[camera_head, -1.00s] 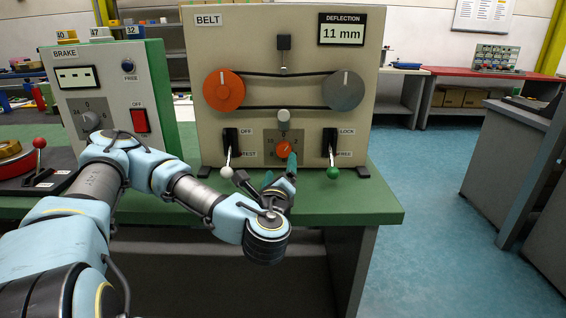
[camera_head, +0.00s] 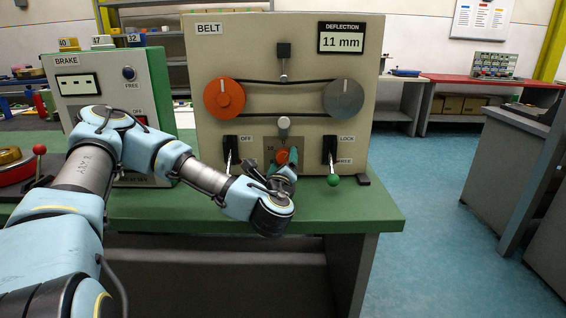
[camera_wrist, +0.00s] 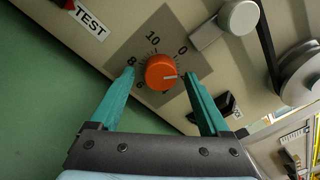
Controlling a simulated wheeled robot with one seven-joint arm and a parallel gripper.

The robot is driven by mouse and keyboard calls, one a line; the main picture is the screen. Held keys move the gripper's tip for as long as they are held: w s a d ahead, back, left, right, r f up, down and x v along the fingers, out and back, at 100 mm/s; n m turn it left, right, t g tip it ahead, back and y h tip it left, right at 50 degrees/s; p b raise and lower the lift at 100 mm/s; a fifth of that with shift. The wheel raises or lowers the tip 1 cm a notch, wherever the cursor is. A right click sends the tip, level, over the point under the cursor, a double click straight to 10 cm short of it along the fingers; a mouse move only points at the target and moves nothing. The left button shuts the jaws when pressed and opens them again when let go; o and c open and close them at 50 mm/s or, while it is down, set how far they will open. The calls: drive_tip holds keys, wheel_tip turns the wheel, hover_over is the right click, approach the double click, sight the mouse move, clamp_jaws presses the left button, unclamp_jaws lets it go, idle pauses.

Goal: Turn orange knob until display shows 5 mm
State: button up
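The small orange knob (camera_wrist: 161,72) sits on a grey dial plate (camera_wrist: 140,48) with printed numbers, low on the belt panel. It also shows in the head view (camera_head: 282,155). My gripper (camera_wrist: 163,75) is open, its two teal fingers on either side of the knob with gaps visible in the wrist view. In the head view my gripper (camera_head: 283,168) is just in front of the knob and partly hides the dial. The deflection display (camera_head: 341,38) reads 11 mm.
A large orange wheel (camera_head: 224,98) and a grey wheel (camera_head: 343,98) carry the belt above. A green-tipped lever (camera_head: 333,180) stands right of the dial; the left lever (camera_head: 229,157) is partly hidden by my arm. The brake box (camera_head: 101,85) is at the left.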

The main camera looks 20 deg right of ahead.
clamp_jaws()
idle(0.4)
